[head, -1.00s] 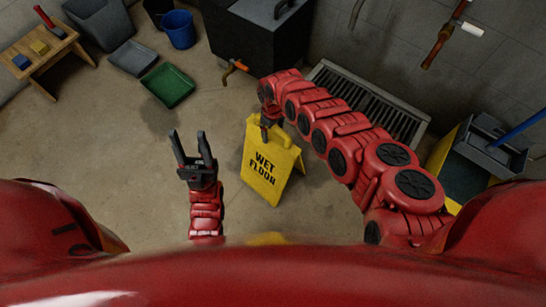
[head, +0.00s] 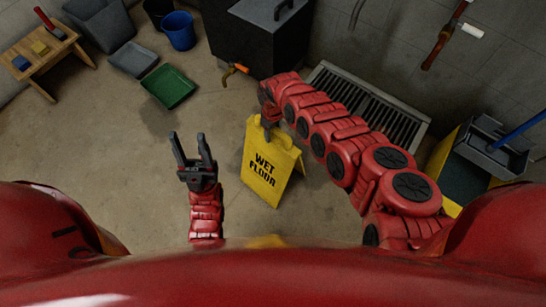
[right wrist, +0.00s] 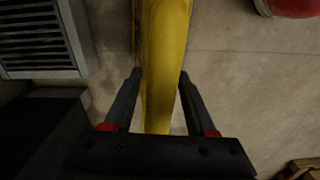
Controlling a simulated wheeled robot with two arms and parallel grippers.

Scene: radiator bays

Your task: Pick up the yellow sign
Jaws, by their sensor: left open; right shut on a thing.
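The yellow sign (head: 268,170) reads "WET FLOOR" and stands upright like an A-frame on the concrete floor in the middle of the head view. My right gripper (head: 268,124) reaches down to its top edge and is shut on it. In the right wrist view the sign's yellow top (right wrist: 165,60) runs between the two fingers of my right gripper (right wrist: 160,80). My left gripper (head: 191,145) is open and empty, left of the sign and apart from it.
A dark cabinet (head: 258,40) stands at the back. A green tray (head: 168,86), a grey tray (head: 133,59), a blue bucket (head: 180,29) and a wooden bench (head: 40,50) are at left. A mop bucket (head: 490,145) stands at right.

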